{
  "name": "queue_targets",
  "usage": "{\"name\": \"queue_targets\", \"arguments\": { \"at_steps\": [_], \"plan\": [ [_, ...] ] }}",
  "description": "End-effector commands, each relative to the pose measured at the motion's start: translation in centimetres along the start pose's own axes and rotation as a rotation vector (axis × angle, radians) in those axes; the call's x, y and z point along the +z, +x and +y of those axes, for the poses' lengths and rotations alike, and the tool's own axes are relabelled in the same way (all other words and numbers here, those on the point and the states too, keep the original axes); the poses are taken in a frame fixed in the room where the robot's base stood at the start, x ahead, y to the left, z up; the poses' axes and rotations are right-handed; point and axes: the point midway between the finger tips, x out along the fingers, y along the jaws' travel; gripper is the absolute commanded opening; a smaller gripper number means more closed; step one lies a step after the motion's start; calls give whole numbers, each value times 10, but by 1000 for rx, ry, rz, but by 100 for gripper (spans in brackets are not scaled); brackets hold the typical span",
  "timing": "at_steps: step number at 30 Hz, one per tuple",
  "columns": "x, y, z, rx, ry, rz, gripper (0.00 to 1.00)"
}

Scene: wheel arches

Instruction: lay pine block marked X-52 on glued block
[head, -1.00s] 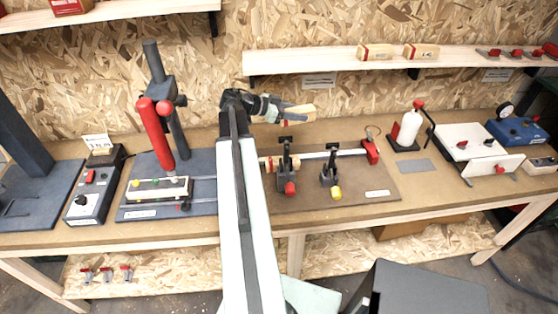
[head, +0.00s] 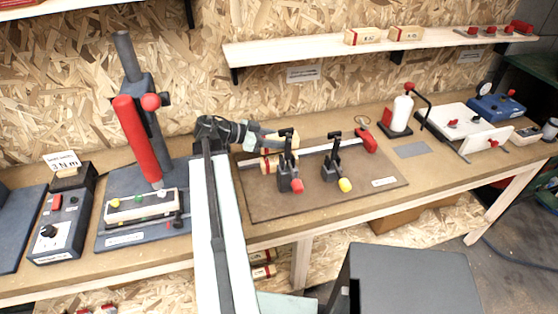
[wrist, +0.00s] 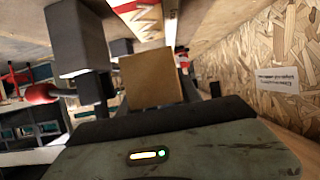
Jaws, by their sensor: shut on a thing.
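My gripper (head: 265,134) is shut on a pale pine block (head: 284,143) above the brown clamp board, behind the left toggle clamp. In the wrist view the held block (wrist: 150,80) shows a plain brown face; no X-52 mark can be read. A second wooden block with red on it, which looks like the glued block (head: 268,164), lies on the board just below my gripper, beside the left clamp. The held block appears close above it; whether they touch cannot be told. The left clamp partly hides both.
The left toggle clamp (head: 289,170) has a red tip and the right clamp (head: 333,165) a yellow one. A red press lever (head: 138,138) stands left of my arm. A shelf (head: 300,52) with blocks runs above. Bench right of the board is partly clear.

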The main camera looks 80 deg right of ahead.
Motion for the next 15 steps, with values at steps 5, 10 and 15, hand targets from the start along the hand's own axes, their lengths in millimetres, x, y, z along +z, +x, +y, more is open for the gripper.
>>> {"name": "queue_targets", "arguments": {
  "at_steps": [5,10,15],
  "plan": [
    [9,5,0,1,0,1,0],
    [32,15,0,1,1,0,0],
    [45,20,0,2,1,1,0]
  ]
}}
